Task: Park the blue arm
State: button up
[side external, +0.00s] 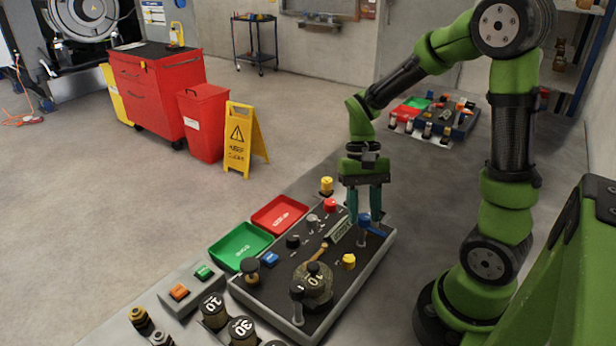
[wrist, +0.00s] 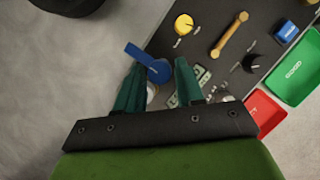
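The blue arm is a short blue lever on a round blue hub. It sits at the right corner of the dark control panel (side external: 350,275). In the side view the blue arm (side external: 376,230) points toward the lower right, away from the hub. In the wrist view the blue arm (wrist: 140,54) points to the upper left, past the left fingertip. My gripper (side external: 364,213) points down over the hub, its teal fingers apart. In the wrist view my gripper (wrist: 160,65) has the hub between the fingertips, with gaps visible. Any label under the hub is hidden by the fingers.
A yellow knob (side external: 349,261), tan handle (side external: 318,253), black dial (side external: 312,285) and red knob (side external: 330,205) crowd the panel. A green tray (side external: 240,246) and red tray (side external: 279,215) adjoin it. Bare floor lies beyond the panel's right edge.

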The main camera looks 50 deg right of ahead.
jog(key=shift+o, duration=1)
jog(key=shift+r, duration=0.1)
jog(key=v, duration=1.6)
jog(key=shift+r, duration=0.3)
jog(key=shift+w+d, duration=0.15)
jog(key=shift+d, duration=0.05)
jog(key=s+a+f+n+t+h, duration=0.1)
jog(key=s+a+n+t, duration=0.4)
jog(key=a+t, duration=0.5)
jog(key=a+f, duration=0.1)
jog(key=a, duration=0.2)
jog(key=shift+s, duration=0.2)
